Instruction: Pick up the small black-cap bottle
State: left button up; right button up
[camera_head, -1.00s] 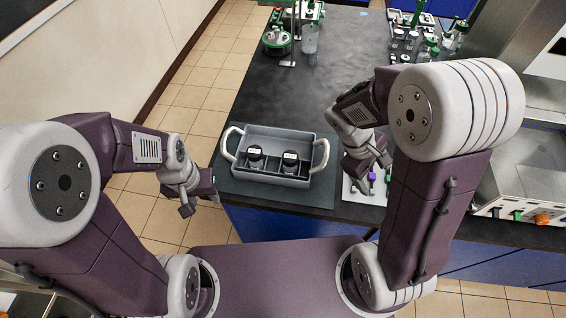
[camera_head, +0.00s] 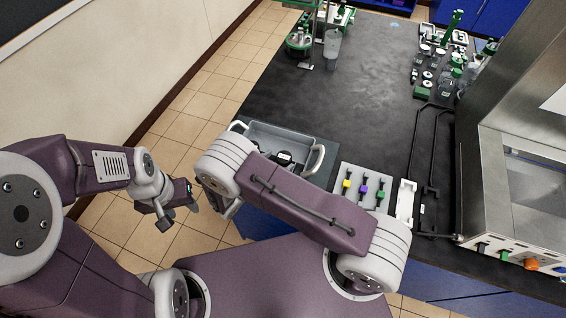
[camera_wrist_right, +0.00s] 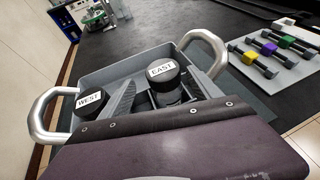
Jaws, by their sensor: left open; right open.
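Two black-capped bottles stand in a grey two-handled carrier (camera_head: 262,130). In the right wrist view their caps read WEST (camera_wrist_right: 91,102) and EAST (camera_wrist_right: 163,75); both look alike in size. My right gripper (camera_wrist_right: 161,76) is open, with grey fingers that appear to flank the EAST bottle, apart from its cap. The purple gripper body hides the carrier's near side. In the head view my right arm covers part of the carrier and hides the right fingertips. My left gripper (camera_head: 180,209) is open and empty over the floor, left of the bench.
A pale holder (camera_head: 346,171) with yellow, purple and green-marked pieces lies right of the carrier. A black frame (camera_head: 411,175) and steel equipment (camera_head: 480,180) stand further right. Glassware (camera_head: 450,80) and green-topped apparatus (camera_head: 300,42) stand at the back. The middle bench top (camera_head: 370,90) is clear.

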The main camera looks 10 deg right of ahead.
aim_at(289, 154)
jog(key=shift+w+d+f, duration=0.15)
jog(key=shift+w+d, duration=0.05)
jog(key=shift+d, duration=0.2)
jog(key=shift+w+d+f, duration=0.1)
jog(key=shift+w+d, duration=0.1)
jog(key=shift+d, duration=0.2)
jog(key=p+x, duration=0.2)
jog(key=x, duration=0.2)
jog(key=shift+d+f, duration=0.1)
jog(key=shift+w+d+f, duration=0.25)
jog(key=shift+d+f, duration=0.05)
jog(key=shift+d, duration=0.1)
jog(key=shift+a, duration=0.15)
jog(key=c, duration=1.3)
pick_arm(q)
notch_tip(289, 154, up, 3)
jog(key=shift+d+f, duration=0.1)
pick_arm(e)
grip_shut()
jog(key=shift+r, duration=0.15)
